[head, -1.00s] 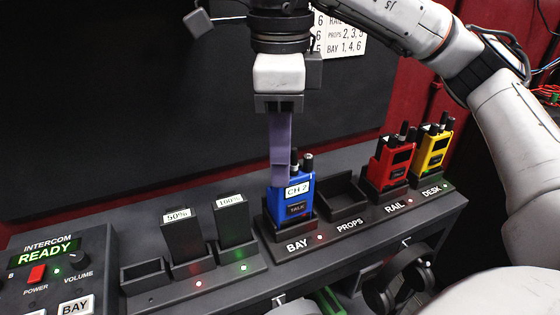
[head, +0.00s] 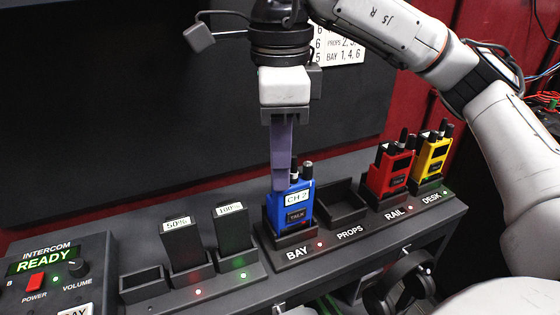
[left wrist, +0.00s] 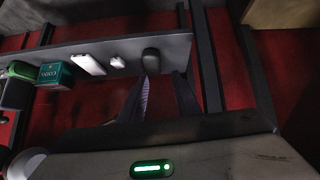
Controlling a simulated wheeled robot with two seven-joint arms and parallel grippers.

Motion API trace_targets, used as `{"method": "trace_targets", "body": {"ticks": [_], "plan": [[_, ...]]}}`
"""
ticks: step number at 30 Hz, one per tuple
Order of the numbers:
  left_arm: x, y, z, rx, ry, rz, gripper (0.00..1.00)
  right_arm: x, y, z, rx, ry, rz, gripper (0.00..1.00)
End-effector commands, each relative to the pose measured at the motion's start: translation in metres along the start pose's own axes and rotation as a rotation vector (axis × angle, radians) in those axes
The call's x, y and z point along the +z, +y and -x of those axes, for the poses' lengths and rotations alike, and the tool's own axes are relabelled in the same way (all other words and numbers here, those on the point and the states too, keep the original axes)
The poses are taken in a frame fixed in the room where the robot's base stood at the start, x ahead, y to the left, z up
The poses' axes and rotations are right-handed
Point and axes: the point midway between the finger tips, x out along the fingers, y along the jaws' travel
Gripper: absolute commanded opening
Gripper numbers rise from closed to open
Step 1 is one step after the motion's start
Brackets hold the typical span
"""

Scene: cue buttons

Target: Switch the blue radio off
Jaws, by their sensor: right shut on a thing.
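The blue radio (head: 297,208), labelled CH 2 with a TALK key, stands upright in the BAY slot of the dark dock (head: 345,228). Two black stubs rise from its top right. My right gripper (head: 280,186) points straight down from above, its fingers shut at the top left of the blue radio. The fingers hide the part they grip. My left gripper (left wrist: 163,76) shows in the left wrist view, its fingers apart and nothing seen between them. It is away from the radio, below a grey shelf in that picture.
The PROPS slot (head: 342,203) is empty. A red radio (head: 390,172) stands at RAIL and a yellow radio (head: 432,160) at DESK. Two batteries (head: 183,247) marked 50% and 100% stand in a charger to the left. An intercom box (head: 55,272) reads READY. Headphones (head: 405,278) hang below.

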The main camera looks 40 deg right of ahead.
Motion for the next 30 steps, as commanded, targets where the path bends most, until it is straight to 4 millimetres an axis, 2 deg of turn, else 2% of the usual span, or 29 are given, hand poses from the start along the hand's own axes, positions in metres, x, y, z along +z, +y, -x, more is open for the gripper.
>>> {"method": "trace_targets", "body": {"ticks": [18, 30], "plan": [[-0.006, -0.003, 0.011, -0.006, -0.006, 0.009, 0.3, 0.0, 0.0, 0.001, -0.001, -0.01, 0.443, 0.0], [0.0, -0.005, 0.013, -0.01, -0.02, 0.008, 0.3, 0.0, 0.0, 0.0, -0.002, -0.013, 0.567, 0.0]]}}
